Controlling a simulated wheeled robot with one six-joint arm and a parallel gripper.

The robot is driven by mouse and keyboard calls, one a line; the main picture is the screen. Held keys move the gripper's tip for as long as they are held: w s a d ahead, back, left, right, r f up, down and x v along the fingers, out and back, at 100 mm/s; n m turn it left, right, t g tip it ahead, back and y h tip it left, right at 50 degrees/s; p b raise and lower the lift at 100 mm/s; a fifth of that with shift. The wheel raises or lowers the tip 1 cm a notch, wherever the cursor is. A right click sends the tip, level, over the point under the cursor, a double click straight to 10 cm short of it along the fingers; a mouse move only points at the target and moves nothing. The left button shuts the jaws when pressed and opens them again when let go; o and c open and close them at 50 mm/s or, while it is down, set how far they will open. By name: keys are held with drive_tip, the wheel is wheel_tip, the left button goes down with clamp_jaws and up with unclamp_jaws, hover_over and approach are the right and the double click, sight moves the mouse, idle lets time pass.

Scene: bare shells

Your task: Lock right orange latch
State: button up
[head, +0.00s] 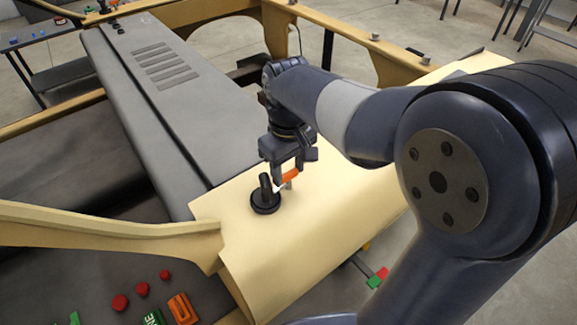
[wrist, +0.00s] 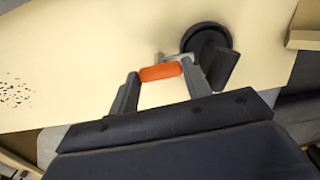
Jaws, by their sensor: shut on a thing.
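The orange latch (head: 291,175) is on the cream panel (head: 330,205), just right of a round black knob-like fitting (head: 265,200). In the wrist view the latch's orange handle (wrist: 160,72) lies between the fingertips of my gripper (wrist: 160,80), with a small pale metal part beside the black fitting. My gripper (head: 289,170) points down at the panel and is shut on the orange handle. The fingers hide part of the latch base, so I cannot tell whether it is locked.
A long grey slotted panel (head: 165,75) lies to the left. Red buttons (head: 142,289) and an orange switch (head: 182,308) sit at the lower left. A cream frame rail (head: 110,228) rises beside them. The cream panel right of the latch is mostly clear.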

drive_tip(key=o, duration=1)
drive_tip(key=shift+m, duration=0.3)
